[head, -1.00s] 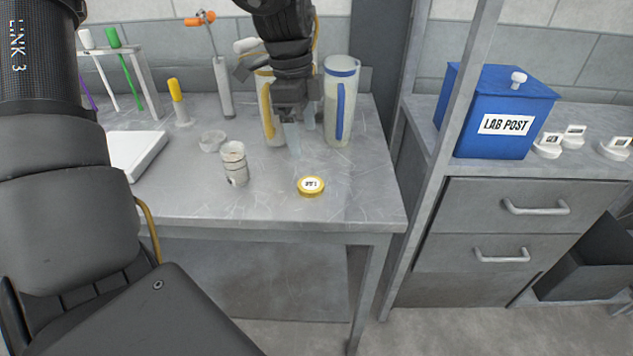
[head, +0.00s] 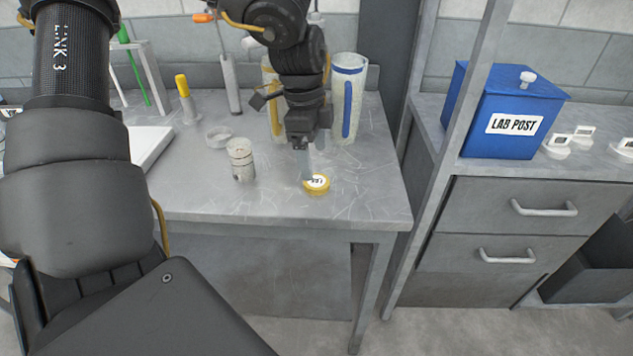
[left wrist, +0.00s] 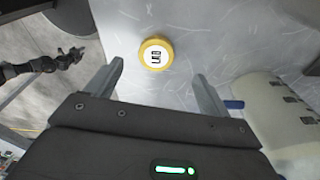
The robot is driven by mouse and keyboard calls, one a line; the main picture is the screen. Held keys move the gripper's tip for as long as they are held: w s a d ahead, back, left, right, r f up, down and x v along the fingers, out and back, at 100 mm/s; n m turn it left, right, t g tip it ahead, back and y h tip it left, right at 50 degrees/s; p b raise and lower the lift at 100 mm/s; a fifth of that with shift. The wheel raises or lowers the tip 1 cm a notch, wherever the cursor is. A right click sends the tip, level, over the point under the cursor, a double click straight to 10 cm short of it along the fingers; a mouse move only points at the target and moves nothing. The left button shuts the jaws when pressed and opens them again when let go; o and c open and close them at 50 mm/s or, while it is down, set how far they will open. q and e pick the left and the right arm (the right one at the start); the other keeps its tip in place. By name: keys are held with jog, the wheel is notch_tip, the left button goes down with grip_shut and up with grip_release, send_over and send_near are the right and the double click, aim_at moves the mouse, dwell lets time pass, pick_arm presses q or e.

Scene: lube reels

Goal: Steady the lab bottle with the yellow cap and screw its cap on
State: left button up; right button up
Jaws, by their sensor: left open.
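The yellow cap (head: 317,184), with a white label, lies flat on the bench; it also shows in the left wrist view (left wrist: 155,53). My left gripper (head: 304,168) is open and empty, pointing down just above and beside the cap. In the left wrist view its fingers (left wrist: 157,78) are apart, with the cap beyond them. A small pale cylinder (head: 241,161) stands upright left of the cap. A clear container with a yellow stripe (head: 272,105) is partly hidden behind my left arm. I cannot tell which is the lab bottle. A dark gripper, seemingly my right (left wrist: 65,62), shows small at left.
A tall container with a blue stripe (head: 348,100) stands behind my left gripper. A clear ring (head: 218,137), a yellow-topped tube (head: 185,100) and a white tray (head: 150,146) lie to the left. The bench's front right is clear. A blue box (head: 510,110) stands on the right-hand cabinet.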

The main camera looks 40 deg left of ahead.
aim_at(316, 181)
pick_arm(q)
jog(key=shift+s+d+f, duration=0.1)
jog(key=shift+f, duration=0.3)
jog(key=f, duration=0.3)
jog(key=shift+s+d+f+p, duration=0.1)
jog(key=shift+d+f+p, duration=0.2)
jog(key=shift+f, duration=0.4)
pick_arm(e)
jog(key=shift+s+d+f, duration=0.45)
jog(key=shift+s+f, duration=0.05)
jog(key=shift+s, duration=0.3)
pick_arm(q)
jog(key=shift+c, duration=0.4)
jog(key=c, duration=1)
